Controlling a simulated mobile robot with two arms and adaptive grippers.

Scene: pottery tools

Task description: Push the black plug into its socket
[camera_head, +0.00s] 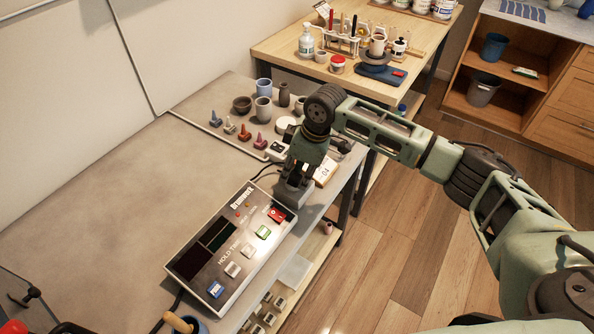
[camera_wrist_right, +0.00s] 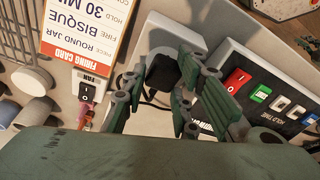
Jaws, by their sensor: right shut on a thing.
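The black plug (camera_wrist_right: 161,72) shows in the right wrist view, between the fingers of my right gripper (camera_wrist_right: 163,78). My right gripper is shut on it, and a dark cable trails below it. The plug is against the face of a pale grey socket block (camera_wrist_right: 180,36); I cannot tell how deep it sits. In the head view my right gripper (camera_head: 296,172) points down at the socket block (camera_head: 291,194), beside the control box, and hides the plug. My left gripper is not in view.
The control box (camera_head: 205,283), with several coloured switches, stands close to the gripper. A firing card (camera_wrist_right: 92,32) and a fan switch (camera_wrist_right: 87,98) are on the other side. Small cones and cups (camera_head: 264,110) stand further back. The table's left part is clear.

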